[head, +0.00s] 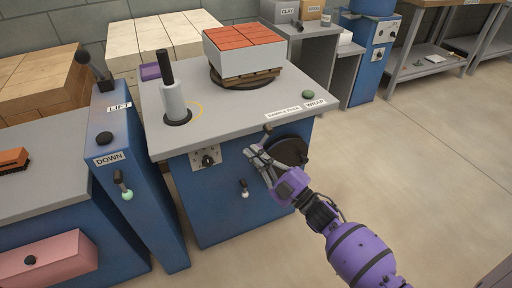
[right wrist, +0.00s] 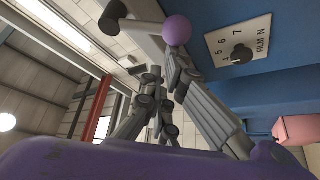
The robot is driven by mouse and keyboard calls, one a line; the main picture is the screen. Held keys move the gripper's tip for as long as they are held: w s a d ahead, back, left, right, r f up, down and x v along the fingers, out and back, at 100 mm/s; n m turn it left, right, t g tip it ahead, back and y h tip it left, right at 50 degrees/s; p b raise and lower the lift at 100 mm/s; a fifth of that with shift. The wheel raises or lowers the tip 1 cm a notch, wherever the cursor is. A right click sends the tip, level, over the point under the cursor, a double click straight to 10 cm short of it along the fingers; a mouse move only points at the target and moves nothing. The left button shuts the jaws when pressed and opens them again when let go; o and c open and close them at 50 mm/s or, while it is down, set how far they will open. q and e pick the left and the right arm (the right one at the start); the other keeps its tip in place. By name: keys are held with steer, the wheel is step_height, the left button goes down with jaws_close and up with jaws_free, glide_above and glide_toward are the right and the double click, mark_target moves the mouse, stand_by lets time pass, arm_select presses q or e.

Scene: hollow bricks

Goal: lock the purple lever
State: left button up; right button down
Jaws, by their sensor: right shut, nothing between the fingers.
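In the right wrist view the purple ball knob (right wrist: 177,29) of the lever shows just beyond my right gripper's fingertips. A grey bar with a dark end (right wrist: 112,17) is beside it; how they join is unclear. In the head view I cannot make out the purple knob; it seems hidden by my right gripper (head: 257,153), at the front of the blue wrapping machine (head: 222,205). My right gripper (right wrist: 163,78) is shut and empty, close to the knob; whether they touch I cannot tell. My left gripper is out of view.
A dark round part (head: 291,152) is on the machine front by my gripper. A dial plate (head: 206,158) and a toggle (head: 244,188) are to the left. Red-topped bricks (head: 243,37) stand on the turntable (head: 215,76). The floor at right (head: 415,150) is clear.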

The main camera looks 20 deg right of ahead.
arm_select(q)
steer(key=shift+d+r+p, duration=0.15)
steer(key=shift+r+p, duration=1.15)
steer(key=shift+p, duration=0.05)
arm_select(e)
steer(key=shift+d+f+n+g, duration=0.45)
steer(key=shift+n+g, duration=0.2)
steer(key=shift+n, duration=0.55)
steer(key=shift+d+f+n+g, duration=0.35)
steer(key=shift+f+n+g, duration=0.2)
steer(key=shift+n, duration=0.65)
steer(key=shift+d+f+n+g, duration=0.4)
steer(key=shift+n+g, duration=0.3)
steer(key=shift+n, duration=0.5)
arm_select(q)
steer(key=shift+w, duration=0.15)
